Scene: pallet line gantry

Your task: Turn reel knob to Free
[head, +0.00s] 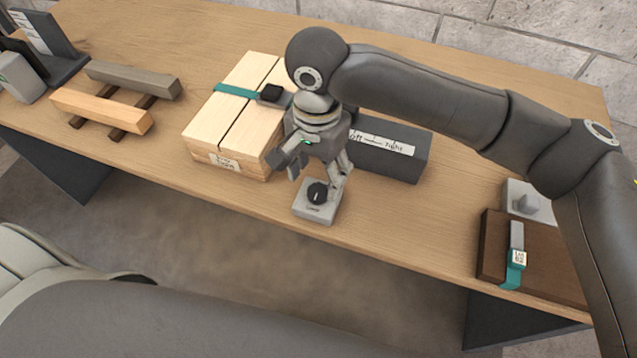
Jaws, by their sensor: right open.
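A small light grey box (314,213) with a round black knob (317,193) on top stands near the front edge of the table. A short dark label is printed on its face, too small to read surely. I cannot tell which way the knob points. My right gripper (312,178) is open just above this knob, its fingers spread and pointing down. One finger is close to the knob's right side; I cannot tell whether it touches. A second grey box with a grey knob (530,204) stands at the right. I cannot tell which one is the reel knob. My left gripper is out of view.
A wooden plank stack (213,130) with a teal strap (236,90) stands left of the gripper. A dark block (395,168) with a white label stands behind right. A brown case (495,245) is at right, wooden bars (105,108) at left. The table's front is clear between.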

